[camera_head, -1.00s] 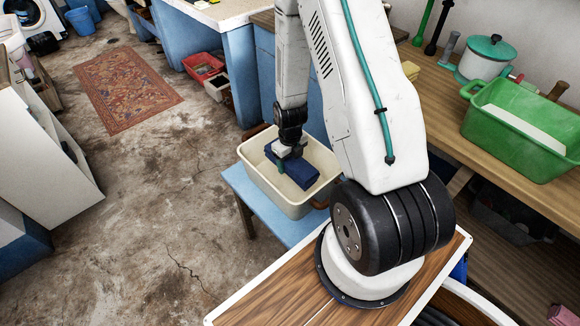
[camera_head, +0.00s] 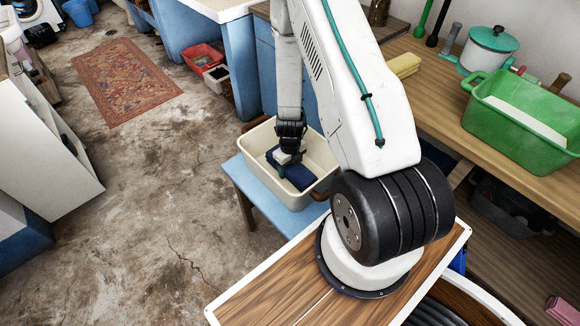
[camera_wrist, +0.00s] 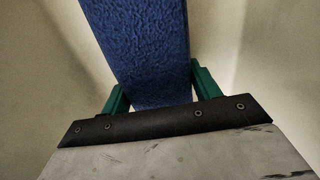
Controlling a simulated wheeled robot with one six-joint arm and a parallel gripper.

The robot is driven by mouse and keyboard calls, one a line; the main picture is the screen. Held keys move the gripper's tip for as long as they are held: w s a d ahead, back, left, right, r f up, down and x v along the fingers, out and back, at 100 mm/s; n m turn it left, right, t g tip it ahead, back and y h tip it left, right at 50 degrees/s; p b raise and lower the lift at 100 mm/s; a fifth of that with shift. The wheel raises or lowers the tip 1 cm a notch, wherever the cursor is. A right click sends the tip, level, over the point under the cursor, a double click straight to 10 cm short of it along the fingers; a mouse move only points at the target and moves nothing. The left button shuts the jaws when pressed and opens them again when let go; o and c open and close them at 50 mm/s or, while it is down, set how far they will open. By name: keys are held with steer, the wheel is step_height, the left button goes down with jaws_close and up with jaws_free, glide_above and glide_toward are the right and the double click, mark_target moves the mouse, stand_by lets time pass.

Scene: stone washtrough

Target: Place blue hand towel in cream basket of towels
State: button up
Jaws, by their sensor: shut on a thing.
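The blue hand towel (camera_head: 294,177) is folded and sits low inside the cream basket (camera_head: 291,203) on a blue stand. My gripper (camera_head: 285,165) points down into the basket and is shut on the towel. In the wrist view the towel (camera_wrist: 150,50) fills the space between the green fingers of my gripper (camera_wrist: 157,88), with cream basket walls (camera_wrist: 40,90) around it. Whether the towel touches the basket floor cannot be told. No other towels show in the basket.
The blue stand (camera_head: 250,185) is beside a wooden counter (camera_head: 440,120). On the counter are a green tub (camera_head: 520,125), a white pot with a green lid (camera_head: 487,50) and a yellow block (camera_head: 405,65). Open floor lies to the left.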

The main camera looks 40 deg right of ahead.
steer(key=shift+f, duration=0.1)
steer(key=o, duration=1.1)
step_height(320, 180, up, 12)
steer(key=s+a+r+n, duration=0.1)
steer(key=a+r+n, duration=0.2)
steer(key=r+n, duration=0.45)
steer(key=s+a+r+n, duration=0.1)
steer(key=a+r+n, duration=0.25)
steer(key=r, duration=0.65)
steer(key=s+a+r+n, duration=0.2)
steer(key=r+n, duration=0.5)
steer(key=r, duration=0.1)
steer(key=s+a+r+n, duration=0.2)
steer(key=s+r+n, duration=0.2)
steer(key=s+n, duration=0.1)
steer(key=s+a+r+n, duration=0.2)
steer(key=s+r+n, duration=0.2)
steer(key=s+n, duration=0.2)
steer(key=s+a+r+n+t, duration=0.1)
steer(key=s+a+r+n, duration=0.1)
steer(key=s+r+n, duration=0.3)
steer(key=shift+s+a+n, duration=0.2)
steer(key=shift+s+n, duration=0.1)
steer(key=shift+n, duration=0.5)
